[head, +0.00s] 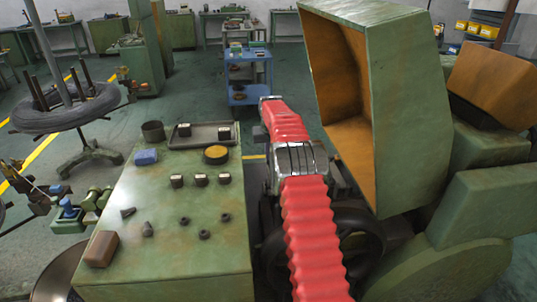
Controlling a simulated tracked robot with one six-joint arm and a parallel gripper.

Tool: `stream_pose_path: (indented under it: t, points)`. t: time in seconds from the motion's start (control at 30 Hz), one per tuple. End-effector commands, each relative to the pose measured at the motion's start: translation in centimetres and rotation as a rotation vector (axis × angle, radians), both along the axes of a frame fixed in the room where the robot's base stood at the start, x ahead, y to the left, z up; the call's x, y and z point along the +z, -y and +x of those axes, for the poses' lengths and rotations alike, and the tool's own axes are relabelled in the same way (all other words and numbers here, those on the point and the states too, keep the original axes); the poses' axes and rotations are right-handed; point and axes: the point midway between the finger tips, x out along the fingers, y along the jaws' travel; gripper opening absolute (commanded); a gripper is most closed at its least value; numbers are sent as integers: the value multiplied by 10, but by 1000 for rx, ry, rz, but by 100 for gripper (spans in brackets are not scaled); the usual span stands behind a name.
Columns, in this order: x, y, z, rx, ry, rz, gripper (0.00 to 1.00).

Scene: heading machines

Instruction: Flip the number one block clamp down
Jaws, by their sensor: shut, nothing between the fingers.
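My red-sleeved arm (305,215) reaches up from the bottom centre and bends at a grey metal joint (300,158). Its far red section (284,122) stands between the green bench and the machine's raised cover. I cannot make out the gripper's fingers; they seem hidden behind the arm. The heading machine is at the right, with its green cover (408,110) standing open and its orange inside (340,85) showing. The number one block clamp cannot be picked out. Some grey metal parts (340,178) show beside my arm, below the cover, but most of that area is hidden.
The green bench (160,255) at the left bears a brown block (101,248), a blue block (146,157), a grey tray (205,134) and several small parts. A dark wheel (350,235) is beside my arm. A blue cart (249,80) stands behind, with open floor around it.

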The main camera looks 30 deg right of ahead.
Motion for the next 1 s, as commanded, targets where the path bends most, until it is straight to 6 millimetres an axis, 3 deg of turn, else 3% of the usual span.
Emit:
stream_pose_path:
  t: [0.33,0.57,1.0]
  points:
    - [-10,-1,-2,0,-13,5,0]
    - [-5,-2,-2,0,-14,6,0]
    - [67,-2,1,0,1,0,0]
